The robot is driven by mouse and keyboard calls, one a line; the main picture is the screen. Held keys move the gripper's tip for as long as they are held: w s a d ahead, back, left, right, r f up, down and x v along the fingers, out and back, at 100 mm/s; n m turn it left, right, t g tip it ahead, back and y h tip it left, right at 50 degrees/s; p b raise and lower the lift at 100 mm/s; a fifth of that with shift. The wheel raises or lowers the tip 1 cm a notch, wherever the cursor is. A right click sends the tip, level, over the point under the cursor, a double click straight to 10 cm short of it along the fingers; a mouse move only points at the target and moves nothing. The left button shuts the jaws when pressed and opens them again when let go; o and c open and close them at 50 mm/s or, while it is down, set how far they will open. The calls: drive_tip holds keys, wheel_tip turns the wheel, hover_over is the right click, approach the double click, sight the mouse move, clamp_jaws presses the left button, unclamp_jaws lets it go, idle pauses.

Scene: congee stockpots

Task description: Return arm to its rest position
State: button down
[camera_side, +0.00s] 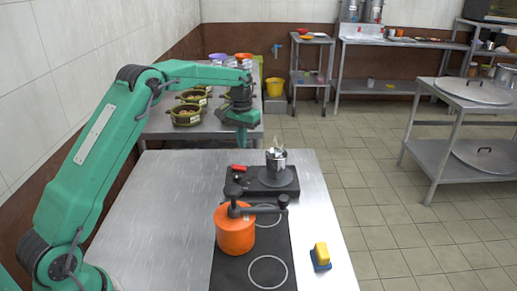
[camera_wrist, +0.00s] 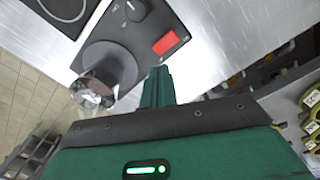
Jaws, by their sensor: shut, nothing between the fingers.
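My gripper (camera_side: 242,143) hangs from the green arm above the far part of the metal table (camera_side: 140,200), pointing down. Its fingers are shut together and hold nothing. In the wrist view the closed green fingers (camera_wrist: 158,74) stand beside a black appliance (camera_wrist: 115,35) with a knob and a red switch (camera_wrist: 166,42). In the side view this appliance (camera_side: 256,189) sits in front of the gripper, carrying a shiny metal cup (camera_side: 276,160). The cup also shows in the wrist view (camera_wrist: 93,91). The gripper appears apart from both.
An orange pot (camera_side: 235,237) with black handles stands on the black cooktop (camera_side: 225,275). A yellow and blue sponge (camera_side: 320,256) lies at its right. A back table (camera_side: 160,128) holds green pots (camera_side: 187,116). The main table's left side is clear.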

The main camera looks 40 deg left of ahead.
drive_tip(key=shift+r, duration=0.15)
drive_tip(key=s+d+r+m+t, duration=0.1)
drive_tip(key=s+d+r, duration=0.3)
drive_tip(key=s+r, duration=0.35)
drive_tip(key=s+d+r+t, duration=0.2)
drive_tip(key=s+d+r, duration=0.3)
drive_tip(key=s+r, duration=0.3)
drive_tip(key=s+d+f+m+t, duration=0.1)
drive_tip(key=s+d+f, duration=0.1)
drive_tip(key=s, duration=0.8)
drive_tip(key=s+d+f+m+t, duration=0.1)
drive_tip(key=s+d+f, duration=0.1)
drive_tip(key=s, duration=0.8)
drive_tip(key=shift+t, duration=0.3)
drive_tip(key=shift+d, duration=0.1)
